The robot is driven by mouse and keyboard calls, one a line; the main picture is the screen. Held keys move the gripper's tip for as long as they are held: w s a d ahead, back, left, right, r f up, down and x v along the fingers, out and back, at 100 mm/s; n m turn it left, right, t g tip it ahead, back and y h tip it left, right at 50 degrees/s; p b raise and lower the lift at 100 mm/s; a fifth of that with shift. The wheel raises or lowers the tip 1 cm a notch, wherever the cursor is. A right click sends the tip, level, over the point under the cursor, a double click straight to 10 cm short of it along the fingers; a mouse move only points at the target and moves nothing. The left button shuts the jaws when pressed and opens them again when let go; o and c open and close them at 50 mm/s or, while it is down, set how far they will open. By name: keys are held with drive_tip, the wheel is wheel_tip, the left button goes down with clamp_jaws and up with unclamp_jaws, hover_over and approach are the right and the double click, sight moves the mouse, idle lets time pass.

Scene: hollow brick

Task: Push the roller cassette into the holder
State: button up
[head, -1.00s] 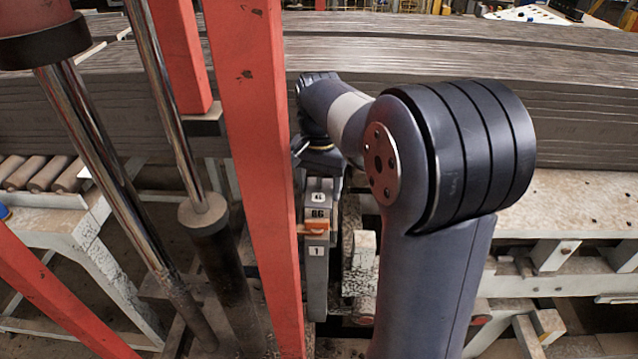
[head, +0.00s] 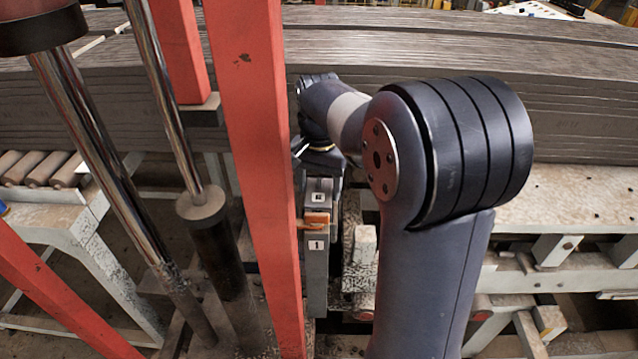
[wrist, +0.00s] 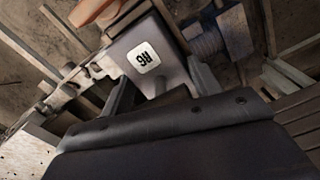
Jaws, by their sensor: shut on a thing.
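The roller cassette (wrist: 168,73) is a grey block with a white label, upside down in the wrist view. My gripper (wrist: 163,88) is shut on it, one finger on each side. In the head view the cassette's upper part (head: 319,187) shows below my wrist, upright. Its lower part is hidden in the holder (head: 316,272), a narrow grey upright housing with a white "1" label. An orange-brown piece (head: 316,218) sits at the holder's top front; it also shows at the top of the wrist view (wrist: 92,10). How deep the cassette sits cannot be told exactly.
A red post (head: 257,170) stands close left of the holder, with steel cylinders (head: 207,207) further left. Stacked grey slabs (head: 450,60) lie behind. A pale metal frame (head: 560,205) runs along the right. Little free room lies around the holder.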

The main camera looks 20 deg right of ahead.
drive_tip(key=shift+f+b, duration=0.6)
drive_tip(key=shift+f, duration=0.4)
drive_tip(key=o, duration=1.4)
drive_tip(key=shift+f, duration=0.1)
wheel_tip(320, 180, up, 11)
drive_tip(key=shift+a+r, duration=0.1)
wheel_tip(320, 180, down, 11)
drive_tip(key=shift+r, duration=0.3)
